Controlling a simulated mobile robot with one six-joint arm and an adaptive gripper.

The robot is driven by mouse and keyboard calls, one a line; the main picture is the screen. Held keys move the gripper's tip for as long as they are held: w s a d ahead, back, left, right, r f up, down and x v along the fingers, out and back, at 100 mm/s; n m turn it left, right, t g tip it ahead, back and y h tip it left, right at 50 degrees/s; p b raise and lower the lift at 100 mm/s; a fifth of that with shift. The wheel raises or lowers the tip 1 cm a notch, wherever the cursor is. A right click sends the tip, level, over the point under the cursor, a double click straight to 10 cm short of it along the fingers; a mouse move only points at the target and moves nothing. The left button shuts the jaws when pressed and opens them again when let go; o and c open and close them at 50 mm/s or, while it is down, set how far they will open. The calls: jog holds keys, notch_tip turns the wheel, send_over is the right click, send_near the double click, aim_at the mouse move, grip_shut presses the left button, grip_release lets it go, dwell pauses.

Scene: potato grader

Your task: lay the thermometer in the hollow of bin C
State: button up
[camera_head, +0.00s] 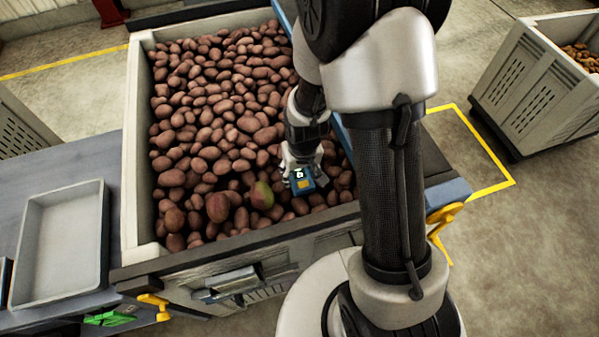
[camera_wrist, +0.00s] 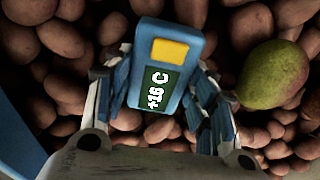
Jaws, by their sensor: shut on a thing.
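The thermometer (camera_head: 302,180) is a small blue block with a yellow patch and a display. I cannot make out a hollow. My arm hides the bin's right part.
A greenish potato (camera_head: 262,196) lies just left of the thermometer; it also shows in the wrist view (camera_wrist: 272,74). A grey tray (camera_head: 95,225) sits on the bench at left. Another bin (camera_head: 530,85) stands at upper right, beyond open floor.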

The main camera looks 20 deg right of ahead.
jog(key=shift+f, duration=0.2)
jog(key=o, duration=1.1)
jog(key=shift+r, duration=0.15)
notch_tip(320, 180, up, 12)
jog(key=s+p, duration=0.2)
jog(key=p, duration=0.2)
notch_tip(320, 180, up, 13)
jog(key=t, duration=0.1)
send_over(302, 180)
jog(key=s, duration=0.5)
jog(key=shift+t, duration=0.9)
jog(key=s+r, duration=0.2)
jog(key=s, duration=0.1)
jog(key=s+r, duration=0.3)
jog(key=s, duration=0.1)
jog(key=s+r, duration=0.2)
jog(key=s, duration=0.2)
jog(key=shift+r, duration=0.3)
jog(key=shift+w, duration=0.1)
